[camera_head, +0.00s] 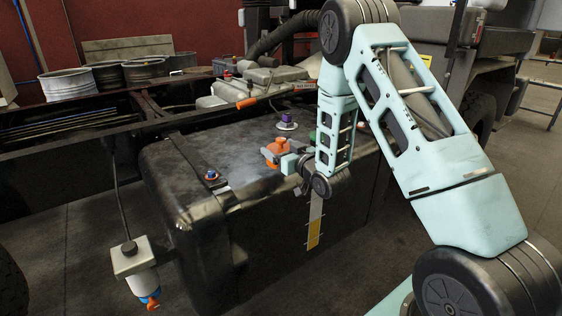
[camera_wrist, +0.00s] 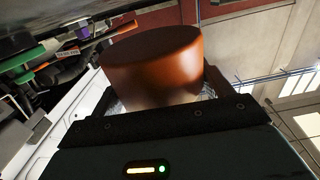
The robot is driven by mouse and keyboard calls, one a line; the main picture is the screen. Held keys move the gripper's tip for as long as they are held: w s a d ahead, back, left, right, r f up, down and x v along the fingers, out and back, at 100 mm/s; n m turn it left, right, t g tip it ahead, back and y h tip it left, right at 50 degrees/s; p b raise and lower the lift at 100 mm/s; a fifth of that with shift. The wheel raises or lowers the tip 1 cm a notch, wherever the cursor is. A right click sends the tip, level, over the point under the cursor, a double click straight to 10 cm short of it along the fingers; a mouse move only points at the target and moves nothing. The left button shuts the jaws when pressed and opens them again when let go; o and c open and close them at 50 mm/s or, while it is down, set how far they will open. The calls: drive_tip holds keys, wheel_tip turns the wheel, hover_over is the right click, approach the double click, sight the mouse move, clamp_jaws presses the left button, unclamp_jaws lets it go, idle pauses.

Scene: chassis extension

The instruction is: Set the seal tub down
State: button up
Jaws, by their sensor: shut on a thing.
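The seal tub is an orange, rounded container (camera_head: 276,150) at the near right part of the dark tank's top (camera_head: 215,150). My gripper (camera_head: 284,161) is shut on it from the right, with the arm reaching in from the right side. In the wrist view the tub (camera_wrist: 155,60) fills the space between the dark fingers (camera_wrist: 160,100), its broad orange-brown face in sight. The tub looks upright in the head view. I cannot tell whether its underside touches the tank top. The gripper hides its lower right part.
A purple-capped filler neck (camera_head: 287,120) stands behind the tub. A blue-capped fitting (camera_head: 211,177) stands on the tank's left end. An orange-ended tool (camera_head: 247,103) lies toward the back. A white filter (camera_head: 141,281) hangs at lower left. The tank top between is mostly clear.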

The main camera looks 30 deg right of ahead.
drive_tip(key=shift+f, duration=1.95)
drive_tip(key=shift+f, duration=0.1)
drive_tip(key=o, duration=0.7)
drive_tip(key=shift+f, duration=0.1)
drive_tip(key=shift+c, duration=0.2)
drive_tip(key=o, duration=0.4)
drive_tip(key=shift+c, duration=0.2)
